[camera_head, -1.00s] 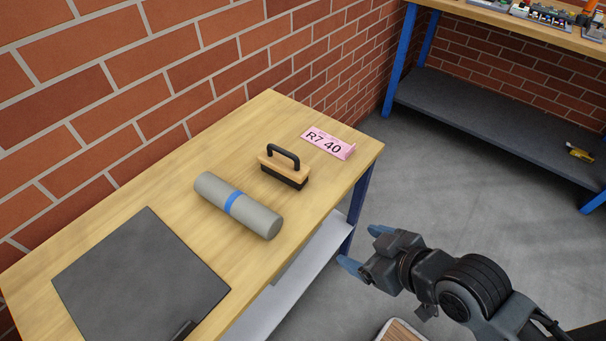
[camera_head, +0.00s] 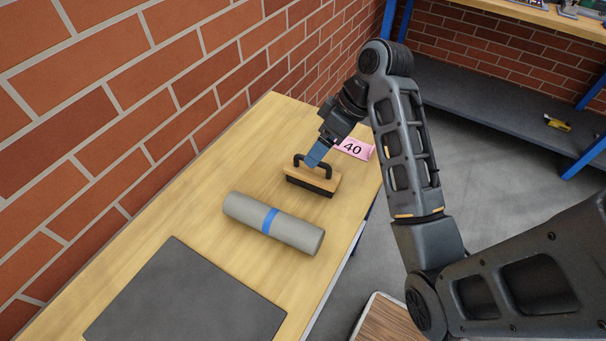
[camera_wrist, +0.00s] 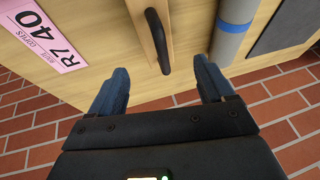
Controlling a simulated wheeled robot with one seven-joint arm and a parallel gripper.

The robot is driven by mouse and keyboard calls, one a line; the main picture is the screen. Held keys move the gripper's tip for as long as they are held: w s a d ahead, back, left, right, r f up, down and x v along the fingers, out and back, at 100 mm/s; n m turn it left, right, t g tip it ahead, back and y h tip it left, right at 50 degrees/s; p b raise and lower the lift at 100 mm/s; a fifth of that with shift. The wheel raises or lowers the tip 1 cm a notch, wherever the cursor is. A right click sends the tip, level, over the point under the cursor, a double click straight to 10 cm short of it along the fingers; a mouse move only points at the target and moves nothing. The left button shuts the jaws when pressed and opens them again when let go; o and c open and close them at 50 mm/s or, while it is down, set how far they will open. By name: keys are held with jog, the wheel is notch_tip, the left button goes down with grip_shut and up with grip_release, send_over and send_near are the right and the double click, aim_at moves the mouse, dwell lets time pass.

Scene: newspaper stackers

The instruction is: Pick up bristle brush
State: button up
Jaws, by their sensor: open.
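The bristle brush (camera_head: 313,181) stands on the wooden table, with a tan block, dark bristles below and a black loop handle on top. My gripper (camera_head: 318,152) is above the brush's handle in the head view and hides part of it. In the wrist view the black handle (camera_wrist: 158,42) lies between and beyond my two blue fingers (camera_wrist: 160,88), which are spread apart and empty. I cannot tell from these views whether a finger touches the handle.
A grey roll with a blue band (camera_head: 272,222) lies beside the brush, and a dark flat mat (camera_head: 190,300) lies nearer on the table (camera_head: 150,245). A pink label (camera_head: 356,149) sits behind my gripper. A brick wall (camera_head: 120,120) borders the table's left side.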

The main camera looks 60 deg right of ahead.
aim_at(305, 168)
jog(key=x, duration=0.7)
jog(key=shift+d+f, duration=0.1)
jog(key=shift+c, duration=0.5)
jog(key=c, duration=1.1)
jog(key=shift+c, duration=0.2)
